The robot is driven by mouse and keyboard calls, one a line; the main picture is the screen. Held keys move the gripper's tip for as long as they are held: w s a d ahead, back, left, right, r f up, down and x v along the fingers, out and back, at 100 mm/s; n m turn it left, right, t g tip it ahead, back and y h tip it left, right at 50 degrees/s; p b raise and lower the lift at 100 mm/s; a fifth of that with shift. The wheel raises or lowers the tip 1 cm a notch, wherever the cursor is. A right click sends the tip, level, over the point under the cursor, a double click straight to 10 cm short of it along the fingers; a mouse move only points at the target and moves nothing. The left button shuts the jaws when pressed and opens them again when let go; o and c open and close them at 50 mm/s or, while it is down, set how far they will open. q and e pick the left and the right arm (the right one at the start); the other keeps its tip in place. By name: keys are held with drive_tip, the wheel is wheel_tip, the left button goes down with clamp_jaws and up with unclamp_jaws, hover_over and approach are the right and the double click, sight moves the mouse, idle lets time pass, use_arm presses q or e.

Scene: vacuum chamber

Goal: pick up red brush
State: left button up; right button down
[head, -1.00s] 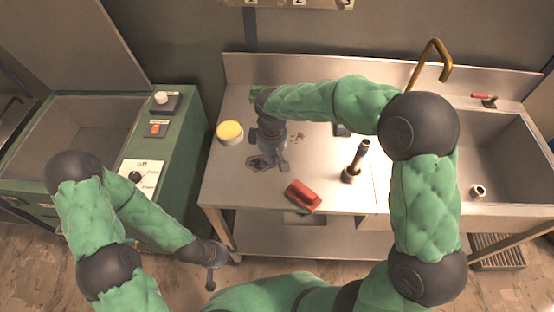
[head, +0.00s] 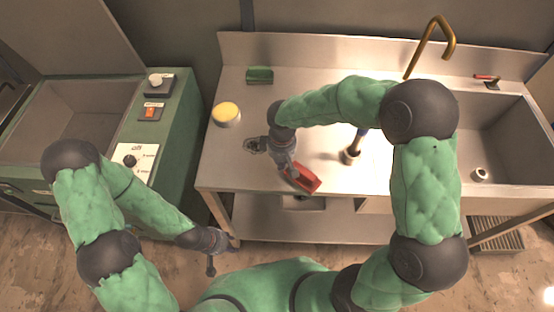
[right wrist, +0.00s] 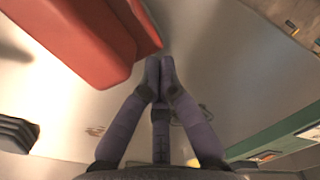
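The red brush (head: 308,180) lies on the metal worktop near its front edge. My right gripper (head: 290,174) is at the brush's left end in the head view and overlaps it there. In the right wrist view the red brush (right wrist: 75,38) fills the upper left, just beside the fingertips (right wrist: 160,64). These fingertips are together with nothing visible between them; whether they touch the brush I cannot tell. My left gripper (head: 211,262) hangs low in front of the green cabinet, away from the brush. Its fingers are too small to read.
A yellow-topped round container (head: 227,114) and a green brush-like object (head: 260,75) stand on the worktop's left side. A dark upright tool (head: 351,154) stands right of the red brush, partly behind my right arm. A sink (head: 500,125) with a brass faucet (head: 441,38) is at right.

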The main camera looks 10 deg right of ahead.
sight(303, 176)
drive_tip(key=shift+s, duration=0.1)
drive_tip(key=shift+s+d, duration=0.95)
drive_tip(key=shift+s, duration=0.1)
drive_tip(key=shift+w+a, duration=0.1)
drive_tip(key=shift+w, duration=0.05)
